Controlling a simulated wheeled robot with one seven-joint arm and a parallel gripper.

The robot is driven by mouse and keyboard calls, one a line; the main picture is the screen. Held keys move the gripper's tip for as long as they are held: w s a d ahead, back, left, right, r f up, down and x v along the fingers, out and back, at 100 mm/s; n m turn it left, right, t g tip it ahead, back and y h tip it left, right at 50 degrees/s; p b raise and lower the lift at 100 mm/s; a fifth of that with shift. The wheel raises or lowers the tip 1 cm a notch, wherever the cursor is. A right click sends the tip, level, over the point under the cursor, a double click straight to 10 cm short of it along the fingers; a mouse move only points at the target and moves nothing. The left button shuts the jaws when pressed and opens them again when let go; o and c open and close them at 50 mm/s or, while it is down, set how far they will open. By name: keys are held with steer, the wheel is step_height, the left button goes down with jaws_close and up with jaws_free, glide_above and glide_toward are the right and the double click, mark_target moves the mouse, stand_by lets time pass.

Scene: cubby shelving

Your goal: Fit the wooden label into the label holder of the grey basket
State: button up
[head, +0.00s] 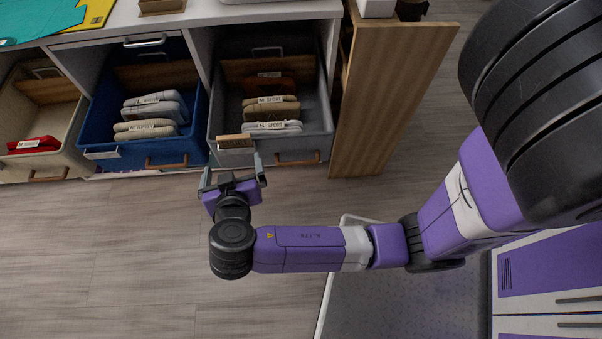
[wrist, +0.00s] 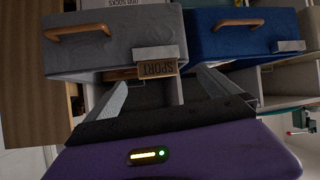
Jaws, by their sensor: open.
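The wooden label (head: 234,141) is at the front rim of the grey basket (head: 318,145), left of its wooden handle. In the wrist view, which is upside down, the label (wrist: 157,69) reads SPORT and lies against the metal label holder (wrist: 155,52), projecting past it at the rim side. How deep it sits in the holder I cannot tell. My gripper (head: 232,177) is open and empty, just in front of the basket. In the wrist view its two fingers (wrist: 163,93) stand apart on either side of the label, with a gap before it.
A blue basket (head: 87,133) and a cream basket (head: 72,160) stand to the left, holding folded items. A wooden side panel (head: 385,95) stands right of the grey basket. The floor (head: 120,240) in front is clear.

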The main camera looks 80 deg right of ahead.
steer(key=s+a+f+n+t+y, duration=0.2)
steer(key=s+f+n+t+y, duration=0.1)
steer(key=s+f+n+y, duration=0.3)
steer(key=s+a+r+n+t+y, duration=0.1)
steer(key=s+a+r+n+y, duration=0.2)
steer(key=s+a, duration=0.35)
steer(key=s+a+r+n+t+y, duration=0.1)
steer(key=s+r+t, duration=0.4)
steer(key=r, duration=1)
steer(key=s+a+n, duration=0.1)
steer(key=s, duration=0.2)
steer(key=shift+a+y, duration=0.2)
steer(key=shift+y, duration=0.2)
steer(key=shift+r, duration=0.1)
step_height(320, 180, up, 10)
steer(key=p, duration=1)
steer(key=shift+r+p, duration=0.25)
steer(key=shift+p, duration=0.15)
